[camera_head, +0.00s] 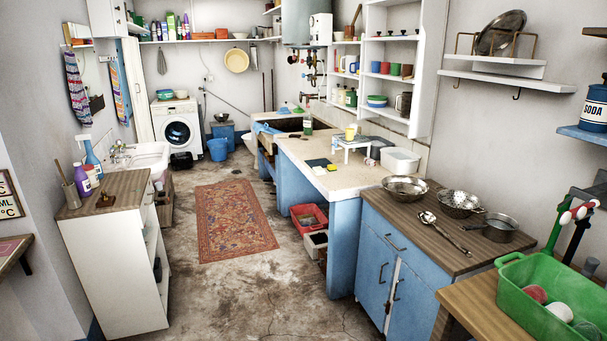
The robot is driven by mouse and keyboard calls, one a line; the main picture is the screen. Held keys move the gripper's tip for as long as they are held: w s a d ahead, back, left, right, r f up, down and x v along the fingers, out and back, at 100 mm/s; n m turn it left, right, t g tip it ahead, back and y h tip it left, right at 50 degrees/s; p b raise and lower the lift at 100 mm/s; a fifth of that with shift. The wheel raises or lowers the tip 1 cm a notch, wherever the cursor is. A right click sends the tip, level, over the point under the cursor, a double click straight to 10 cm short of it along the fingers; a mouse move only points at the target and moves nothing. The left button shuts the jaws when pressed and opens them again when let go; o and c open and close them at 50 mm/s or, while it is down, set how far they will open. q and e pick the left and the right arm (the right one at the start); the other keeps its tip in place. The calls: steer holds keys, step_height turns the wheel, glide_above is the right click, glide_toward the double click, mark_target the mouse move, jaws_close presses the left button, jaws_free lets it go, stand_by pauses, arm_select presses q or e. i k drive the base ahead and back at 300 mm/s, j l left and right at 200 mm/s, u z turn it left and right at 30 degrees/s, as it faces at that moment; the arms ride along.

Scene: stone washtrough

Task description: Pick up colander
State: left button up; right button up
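Two shiny metal bowl-shaped vessels stand on the brown wooden top (375,205) of the blue cabinet at the right. The left one (405,189) is near the back-left corner of the top. The right one (459,204) stands beside it and looks perforated like a colander. I cannot tell for sure whether the left one also has holes. Neither of my grippers is in view.
A metal spoon (442,231) lies in front of the bowls, and a grey pan or sieve (498,229) stands to their right. A green crate (540,310) with balls is at lower right. The floor around the patterned rug (235,220) is open.

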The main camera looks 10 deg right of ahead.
mark_target(457, 204)
steer(key=i, duration=1.75)
steer(key=i+z, duration=0.25)
steer(key=i, duration=0.2)
steer(key=i+j+z, duration=0.1)
steer(key=i+z, duration=0.15)
steer(key=i, duration=0.15)
